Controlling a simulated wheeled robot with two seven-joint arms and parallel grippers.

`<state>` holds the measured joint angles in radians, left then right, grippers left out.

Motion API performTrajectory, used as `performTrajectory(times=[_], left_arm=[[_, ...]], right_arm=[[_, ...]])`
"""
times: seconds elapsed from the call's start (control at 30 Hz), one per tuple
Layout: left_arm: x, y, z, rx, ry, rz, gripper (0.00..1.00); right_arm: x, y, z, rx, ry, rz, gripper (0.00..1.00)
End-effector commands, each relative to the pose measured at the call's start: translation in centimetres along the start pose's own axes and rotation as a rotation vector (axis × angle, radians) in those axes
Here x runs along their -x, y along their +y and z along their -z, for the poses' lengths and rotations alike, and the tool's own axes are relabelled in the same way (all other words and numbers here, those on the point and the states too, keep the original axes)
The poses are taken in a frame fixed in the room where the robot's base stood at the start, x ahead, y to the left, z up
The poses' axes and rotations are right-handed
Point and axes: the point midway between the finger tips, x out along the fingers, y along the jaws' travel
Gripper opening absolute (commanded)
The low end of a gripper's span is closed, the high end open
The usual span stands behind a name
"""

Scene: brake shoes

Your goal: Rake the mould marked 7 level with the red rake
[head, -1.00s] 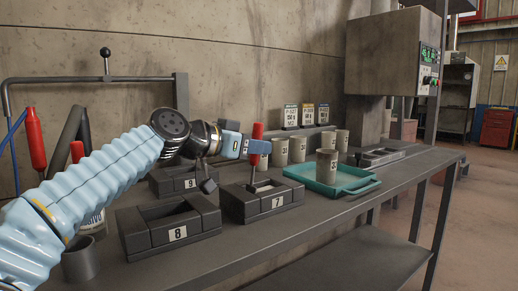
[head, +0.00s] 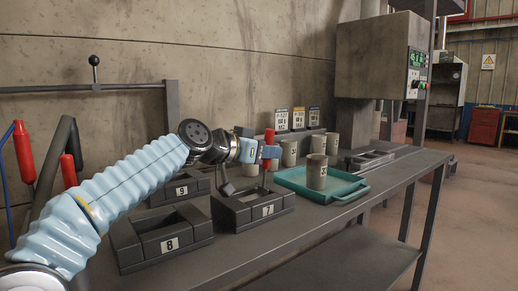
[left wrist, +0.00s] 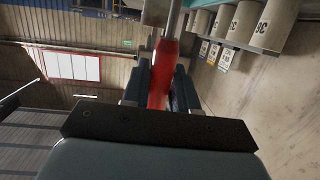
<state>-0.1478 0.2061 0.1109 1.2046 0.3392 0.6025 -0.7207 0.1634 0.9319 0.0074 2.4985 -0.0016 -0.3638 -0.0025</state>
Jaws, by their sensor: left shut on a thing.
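The mould marked 7 (head: 243,220) is a dark open-topped block on the bench in the head view, with a white number plate on its front. My left gripper (head: 266,152) is shut on the upright red handle of the rake (head: 269,136), above the back right part of this mould. The red handle also shows between the fingers in the left wrist view (left wrist: 161,80), with a metal shaft running up from it. The rake's lower end cannot be made out in the head view, so I cannot tell whether it touches the fill. My right gripper is out of view.
Mould 8 (head: 140,256) stands front left and mould 9 (head: 165,198) behind it. A teal tray (head: 345,198) with a grey numbered cup (head: 317,172) lies right of mould 7; more cups stand behind. The bench's front right is clear.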

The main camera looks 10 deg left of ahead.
Motion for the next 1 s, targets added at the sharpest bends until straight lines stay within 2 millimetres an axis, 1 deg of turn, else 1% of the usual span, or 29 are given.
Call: performTrajectory(times=[0.17, 0.4, 0.5, 0.57, 1.0], left_arm=[[-0.6, 0.1, 0.2, 0.0, 0.001, 0.0, 0.0], [-0.6, 0.1, 0.1, 0.0, 0.001, 0.0, 0.0], [-0.5, 0.1, 0.4, 0.0, 0.001, 0.0, 0.0], [-0.5, 0.1, 0.8, 0.0, 0.001, 0.0, 0.0], [0.5, 0.0, 4.8, -0.001, 0.001, -0.001, 0.0]], right_arm=[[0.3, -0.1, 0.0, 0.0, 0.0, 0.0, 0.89], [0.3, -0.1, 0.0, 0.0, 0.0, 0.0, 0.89], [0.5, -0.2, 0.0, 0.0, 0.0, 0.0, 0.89], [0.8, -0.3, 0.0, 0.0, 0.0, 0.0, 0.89], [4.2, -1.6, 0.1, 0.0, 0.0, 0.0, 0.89]])
